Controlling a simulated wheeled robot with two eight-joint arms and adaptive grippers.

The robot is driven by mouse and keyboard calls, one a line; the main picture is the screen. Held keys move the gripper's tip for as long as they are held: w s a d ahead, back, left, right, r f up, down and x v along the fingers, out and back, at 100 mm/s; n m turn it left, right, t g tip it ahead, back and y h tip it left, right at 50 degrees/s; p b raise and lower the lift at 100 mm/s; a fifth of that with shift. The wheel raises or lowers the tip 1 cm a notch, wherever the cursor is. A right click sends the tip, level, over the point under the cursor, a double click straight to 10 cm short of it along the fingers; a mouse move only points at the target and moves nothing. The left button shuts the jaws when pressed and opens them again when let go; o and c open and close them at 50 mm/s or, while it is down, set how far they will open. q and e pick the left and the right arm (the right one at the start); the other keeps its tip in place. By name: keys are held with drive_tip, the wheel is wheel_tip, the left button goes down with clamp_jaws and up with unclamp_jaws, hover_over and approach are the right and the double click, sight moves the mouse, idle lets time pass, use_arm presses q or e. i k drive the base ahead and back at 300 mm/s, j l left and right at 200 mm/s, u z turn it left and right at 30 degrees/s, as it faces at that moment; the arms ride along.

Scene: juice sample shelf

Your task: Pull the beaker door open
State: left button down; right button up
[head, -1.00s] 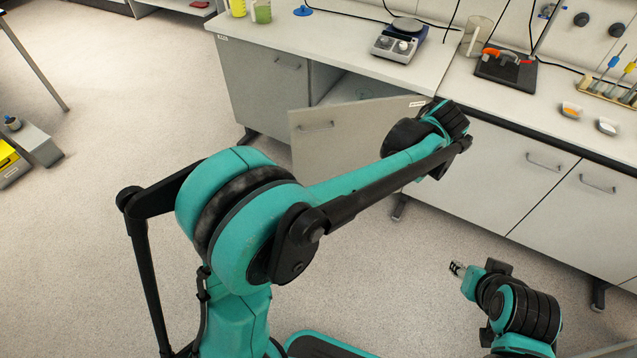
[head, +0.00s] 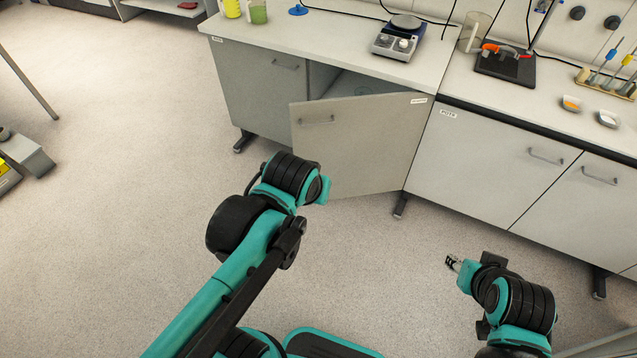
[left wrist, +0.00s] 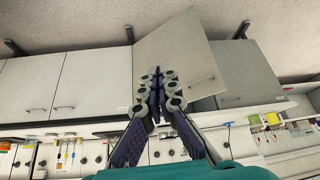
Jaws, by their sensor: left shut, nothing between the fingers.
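The cabinet door (head: 365,140) stands partly open, swung out from the bench, hinged on its right side. Its bar handle (head: 317,121) is near the upper left corner, and a small label is at the upper right. Behind it part of the dark cabinet inside shows. In the left wrist view, which looks upside down, the door (left wrist: 188,45) is tilted out behind my fingers. My left gripper (left wrist: 158,75) is shut and empty, apart from the handle (left wrist: 203,79). In the head view its fingers are hidden. My right gripper (head: 451,262) is low at the right, small, away from the doors.
The bench top (head: 340,45) holds a hotplate (head: 399,38), a beaker (head: 475,32), a black stand base (head: 504,66) and small dishes. Closed cabinets flank the open door, including one with a label (head: 448,113) to its right.

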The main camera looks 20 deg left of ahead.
sight(366, 145)
drive_tip(key=j+z, duration=0.2)
drive_tip(key=j, duration=1.3)
drive_tip(key=k, duration=0.05)
